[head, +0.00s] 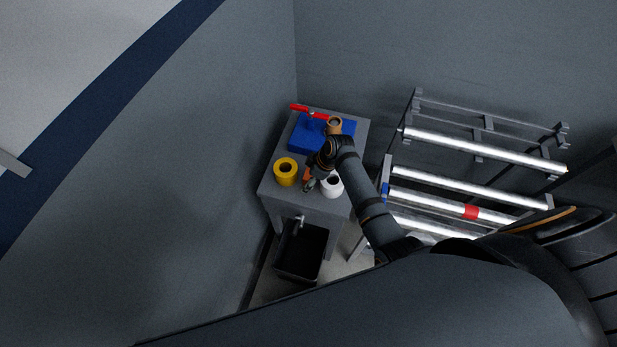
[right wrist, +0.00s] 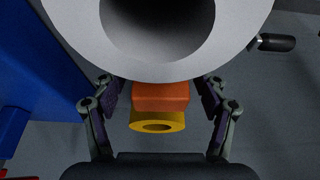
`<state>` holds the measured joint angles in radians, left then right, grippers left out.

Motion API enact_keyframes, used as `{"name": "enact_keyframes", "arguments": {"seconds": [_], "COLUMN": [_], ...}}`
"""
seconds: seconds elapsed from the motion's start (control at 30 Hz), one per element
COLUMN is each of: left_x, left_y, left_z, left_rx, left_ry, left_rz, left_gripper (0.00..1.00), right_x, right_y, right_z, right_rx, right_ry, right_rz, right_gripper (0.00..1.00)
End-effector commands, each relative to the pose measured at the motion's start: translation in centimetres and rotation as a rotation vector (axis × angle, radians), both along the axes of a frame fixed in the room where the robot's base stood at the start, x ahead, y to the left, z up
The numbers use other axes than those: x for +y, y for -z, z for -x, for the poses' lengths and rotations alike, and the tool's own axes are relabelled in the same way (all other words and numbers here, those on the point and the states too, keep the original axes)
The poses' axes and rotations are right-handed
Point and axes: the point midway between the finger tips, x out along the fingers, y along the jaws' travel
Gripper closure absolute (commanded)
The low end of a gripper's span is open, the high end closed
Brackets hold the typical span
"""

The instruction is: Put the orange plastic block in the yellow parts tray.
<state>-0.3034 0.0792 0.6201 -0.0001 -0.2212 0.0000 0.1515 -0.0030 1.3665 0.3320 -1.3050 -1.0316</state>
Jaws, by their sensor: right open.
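The orange block (right wrist: 160,97) shows between the parted fingers of my right gripper in the right wrist view, with gaps on both sides. In the head view a small orange part of it (head: 309,184) shows beside the gripper. My right gripper (head: 315,178) is open, over the grey table between a yellow ring-shaped roll and a white roll. I see no clear yellow parts tray; the only yellow thing visible is that roll (head: 286,171), also in the right wrist view (right wrist: 157,127). My left gripper is not in view.
The white roll (head: 332,187) stands close to the gripper. A blue flat object (head: 303,137), a brown roll (head: 334,122) and a red item (head: 300,107) crowd the grey table's (head: 274,190) far end. A metal rack (head: 480,152) with pipes stands right. A dark bin (head: 300,255) is below.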

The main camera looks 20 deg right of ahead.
Motion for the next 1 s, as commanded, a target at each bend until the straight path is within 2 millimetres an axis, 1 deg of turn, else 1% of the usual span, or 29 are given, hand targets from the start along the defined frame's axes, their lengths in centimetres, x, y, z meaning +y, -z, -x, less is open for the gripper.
{"name": "enact_keyframes", "arguments": {"seconds": [0.07,0.17,0.6,0.63,0.67,0.87,0.97,1.0], "left_x": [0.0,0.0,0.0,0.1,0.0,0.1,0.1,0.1], "left_y": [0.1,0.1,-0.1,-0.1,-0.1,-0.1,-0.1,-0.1], "left_z": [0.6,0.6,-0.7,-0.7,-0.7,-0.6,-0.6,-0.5], "left_rx": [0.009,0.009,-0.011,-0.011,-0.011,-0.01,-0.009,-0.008], "left_ry": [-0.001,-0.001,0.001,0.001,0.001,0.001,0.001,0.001], "left_rz": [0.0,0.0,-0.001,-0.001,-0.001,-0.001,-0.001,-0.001], "left_gripper": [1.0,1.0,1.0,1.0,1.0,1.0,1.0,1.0], "right_x": [0.0,0.0,0.0,0.0,0.0,0.0,0.0,0.0], "right_y": [0.0,0.0,0.0,0.0,0.0,-0.2,-0.8,-1.3], "right_z": [0.0,0.0,0.0,0.0,0.0,0.0,0.0,-0.1], "right_rx": [0.0,0.0,0.001,0.0,0.0,0.0,0.0,-0.002], "right_ry": [0.0,0.0,0.0,0.0,0.0,0.0,-0.001,-0.001], "right_rz": [0.0,0.0,0.001,0.0,0.0,0.0,0.0,0.0], "right_gripper": [0.26,0.26,0.85,0.85,0.91,0.91,0.91,0.91]}}
